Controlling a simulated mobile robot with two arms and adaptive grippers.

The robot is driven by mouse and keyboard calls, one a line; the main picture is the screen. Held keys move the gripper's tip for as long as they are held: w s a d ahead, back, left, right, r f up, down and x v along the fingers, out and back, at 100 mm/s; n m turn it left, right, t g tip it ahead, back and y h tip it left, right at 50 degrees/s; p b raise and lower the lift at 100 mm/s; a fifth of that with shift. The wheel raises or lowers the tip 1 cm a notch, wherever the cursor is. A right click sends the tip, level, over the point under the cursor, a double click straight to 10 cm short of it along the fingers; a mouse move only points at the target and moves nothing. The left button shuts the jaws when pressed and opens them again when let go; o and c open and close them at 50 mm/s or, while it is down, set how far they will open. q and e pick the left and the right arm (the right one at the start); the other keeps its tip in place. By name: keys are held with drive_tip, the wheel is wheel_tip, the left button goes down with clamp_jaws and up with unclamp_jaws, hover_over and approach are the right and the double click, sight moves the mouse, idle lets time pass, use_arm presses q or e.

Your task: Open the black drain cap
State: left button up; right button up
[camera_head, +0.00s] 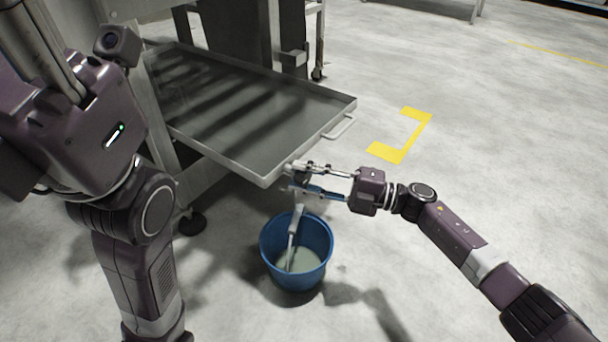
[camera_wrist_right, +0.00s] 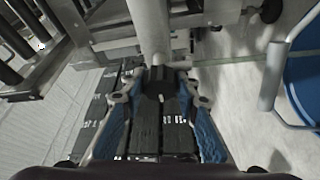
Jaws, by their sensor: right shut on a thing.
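The black drain cap (camera_wrist_right: 160,80) sits at the end of a light grey pipe (camera_wrist_right: 150,30) in the right wrist view. My right gripper (camera_wrist_right: 161,98) is shut on it, with one blue-padded finger on each side. In the head view my right gripper (camera_head: 301,179) reaches in from the right to the front corner of the metal tray (camera_head: 225,155). There the cap is mostly hidden between the fingers. My left arm shows at the left of the head view, but its gripper is not in view.
A blue bucket (camera_head: 300,281) stands on the floor below the gripper, with a light grey rod-like thing in it. The tray has a side handle (camera_head: 340,127). A yellow floor mark (camera_head: 386,152) lies to the right, where the floor is clear.

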drive_tip(key=shift+f, duration=0.1)
idle(0.3)
drive_tip(key=o, duration=1.2)
drive_tip(key=shift+c, duration=0.2)
drive_tip(key=r+v, duration=0.1)
drive_tip(key=v, duration=1.1)
drive_tip(key=shift+f, duration=0.45)
